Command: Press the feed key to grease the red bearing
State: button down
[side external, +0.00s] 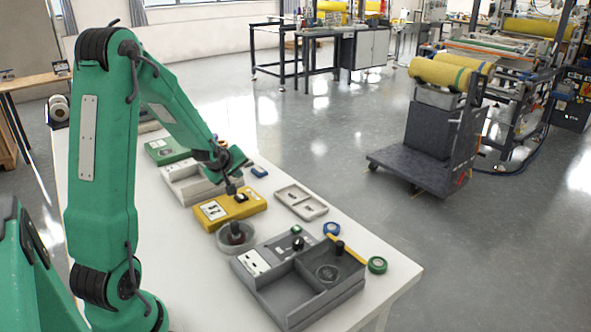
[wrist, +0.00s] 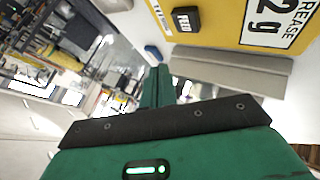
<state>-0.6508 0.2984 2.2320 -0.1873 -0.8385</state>
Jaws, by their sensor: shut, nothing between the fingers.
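The yellow grease unit (side external: 222,212) sits mid-table in the side view. It has a black key (side external: 241,198) on top and a white label. In the wrist view the yellow unit (wrist: 225,12) shows a black key marked FEED (wrist: 187,19) and a label reading "GREASE 2 g". My gripper (side external: 231,188) is shut and empty, just above the unit and close to the key, on its left in the side view. In the wrist view my gripper's fingers (wrist: 155,88) lie together, apart from the key. I cannot make out a red bearing in either view.
A grey compartment box (side external: 292,295) is nearer the camera. A pale tray (side external: 318,210) lies to the right.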

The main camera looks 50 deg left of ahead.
aim_at(239, 199)
dwell(0.6)
notch_tip(239, 199, up, 4)
jog(key=shift+w+f, duration=0.1)
dwell(0.6)
jog(key=shift+f, duration=4.4)
jog(key=shift+f, duration=1)
jog(key=shift+r, duration=0.2)
dwell(0.3)
jog(key=shift+r, duration=0.8)
